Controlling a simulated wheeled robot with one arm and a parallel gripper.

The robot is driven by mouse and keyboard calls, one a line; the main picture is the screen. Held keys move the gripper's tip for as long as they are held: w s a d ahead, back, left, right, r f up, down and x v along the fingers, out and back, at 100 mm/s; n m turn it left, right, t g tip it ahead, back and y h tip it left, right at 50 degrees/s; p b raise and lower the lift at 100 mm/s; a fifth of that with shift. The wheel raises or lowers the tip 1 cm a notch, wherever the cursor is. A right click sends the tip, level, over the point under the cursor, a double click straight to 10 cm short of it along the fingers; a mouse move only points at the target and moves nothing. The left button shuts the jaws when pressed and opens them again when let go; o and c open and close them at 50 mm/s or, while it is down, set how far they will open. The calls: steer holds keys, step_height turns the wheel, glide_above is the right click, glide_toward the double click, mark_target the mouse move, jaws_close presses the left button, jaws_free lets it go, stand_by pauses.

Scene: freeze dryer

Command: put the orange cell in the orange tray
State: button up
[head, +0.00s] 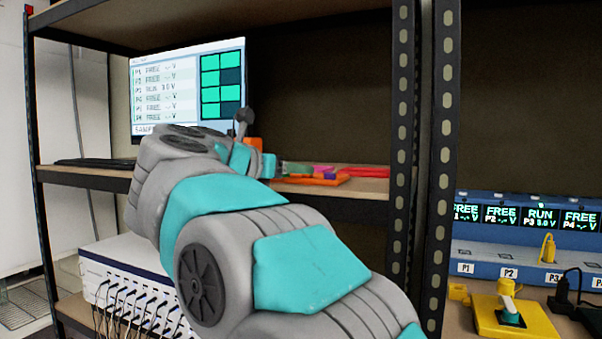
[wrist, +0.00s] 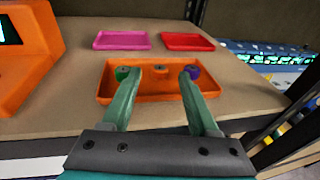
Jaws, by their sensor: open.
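The orange tray (wrist: 150,94) lies on the shelf in the wrist view, and its edge shows in the head view (head: 322,181). A small orange cell with a grey top (wrist: 159,68) appears inside it near the back wall, between a green cell (wrist: 122,72) and a purple cell (wrist: 193,71). My gripper (wrist: 158,76) is open over the tray, its two green fingers spread either side of the orange cell. The fingertips overlap the green and purple cells in the picture; I cannot tell whether they touch.
A pink tray (wrist: 122,41) and a red tray (wrist: 187,42) lie behind the orange tray. An orange housing with a screen (wrist: 35,55) stands at the left. Shelf uprights (head: 402,120) stand at the right. Bare shelf lies right of the orange tray.

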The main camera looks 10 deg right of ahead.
steer(key=v, duration=0.8)
steer(key=shift+b, duration=0.45)
steer(key=shift+a, duration=0.1)
